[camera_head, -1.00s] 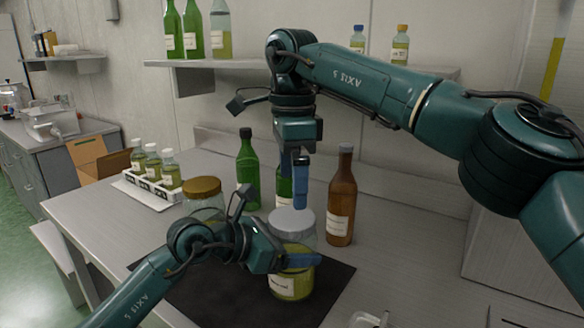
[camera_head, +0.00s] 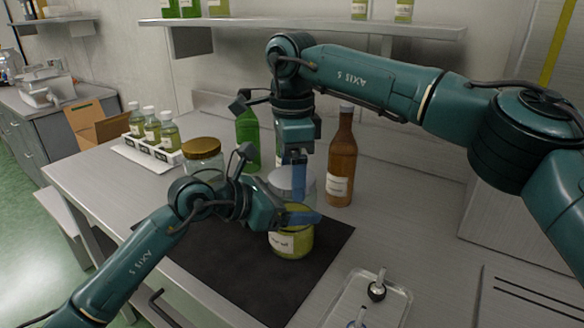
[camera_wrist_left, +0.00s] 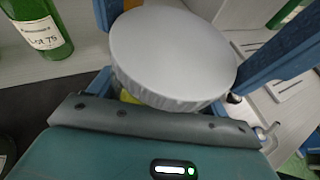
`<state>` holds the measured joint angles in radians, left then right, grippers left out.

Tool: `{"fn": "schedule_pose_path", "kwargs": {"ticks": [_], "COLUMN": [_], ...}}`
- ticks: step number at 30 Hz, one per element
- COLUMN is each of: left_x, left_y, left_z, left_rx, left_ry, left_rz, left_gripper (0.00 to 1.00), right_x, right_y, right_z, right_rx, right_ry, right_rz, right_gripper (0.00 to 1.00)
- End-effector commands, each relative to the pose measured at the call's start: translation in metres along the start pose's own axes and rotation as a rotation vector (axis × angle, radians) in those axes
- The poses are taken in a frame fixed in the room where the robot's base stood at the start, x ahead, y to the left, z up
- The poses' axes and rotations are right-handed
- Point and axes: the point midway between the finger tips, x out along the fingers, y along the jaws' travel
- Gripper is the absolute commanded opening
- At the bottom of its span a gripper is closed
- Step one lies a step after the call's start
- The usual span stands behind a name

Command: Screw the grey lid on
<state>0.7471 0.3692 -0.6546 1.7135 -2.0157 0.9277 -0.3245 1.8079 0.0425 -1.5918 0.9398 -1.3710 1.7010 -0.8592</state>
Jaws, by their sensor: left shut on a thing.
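The grey lid (camera_head: 288,178) sits level at the top of a glass jar (camera_head: 292,243) with yellow-green contents and a pale label. My left gripper (camera_head: 300,217) is shut around the jar's side below the lid, and the jar stands on the dark mat (camera_head: 225,265). In the left wrist view the lid (camera_wrist_left: 175,55) shows its smooth top, with blue finger parts on both sides. My right gripper (camera_head: 292,160) points down directly over the lid. Its fingertips are partly hidden, so I cannot tell its opening or whether it touches the lid.
A jar with a gold lid (camera_head: 202,148) stands left of my left gripper. A green bottle (camera_head: 247,138) and a brown bottle (camera_head: 342,160) stand behind. A white rack (camera_head: 148,155) holds small bottles. A clear tray (camera_head: 350,298) lies front right.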

Motion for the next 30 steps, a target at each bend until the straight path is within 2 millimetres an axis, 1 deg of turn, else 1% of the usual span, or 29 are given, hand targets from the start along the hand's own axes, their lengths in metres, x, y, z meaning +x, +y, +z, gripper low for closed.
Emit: {"fn": "schedule_pose_path", "kwargs": {"ticks": [1,9,12,14,19,22,30], "left_x": [-0.0001,-0.0001,-0.0001,-0.0001,-0.0001,-0.0001,-0.0001], "left_y": [0.0002,0.0002,0.0002,0.0002,0.0003,0.0003,0.0003], "left_z": [-0.0002,-0.0002,-0.0002,-0.0002,-0.0002,-0.0002,-0.0003], "left_rx": [0.0,0.0,0.0,0.0,0.0,0.0,0.0], "left_ry": [0.001,0.001,0.001,0.001,0.001,0.001,0.001], "left_rz": [0.0,0.001,0.0,0.001,0.001,0.001,0.001], "left_gripper": [0.13,0.13,0.13,0.13,0.13,0.13,0.13], "right_x": [-0.0003,-0.0005,-0.0006,-0.0006,-0.0005,-0.0005,-0.0006], "right_y": [0.0,0.0,0.0,-0.0001,-0.0001,-0.0002,-0.0002], "right_z": [0.0,0.0,0.0,0.0,0.0,0.0001,0.0001], "right_rx": [0.0,0.0,0.0,0.016,0.2,0.279,0.298], "right_ry": [0.0,0.0,0.0,0.0,0.0,-0.001,-0.001], "right_rz": [0.0,0.0,0.0,-0.001,-0.001,-0.001,-0.001], "right_gripper": [0.78,0.56,0.5,0.5,0.5,0.5,0.5]}}
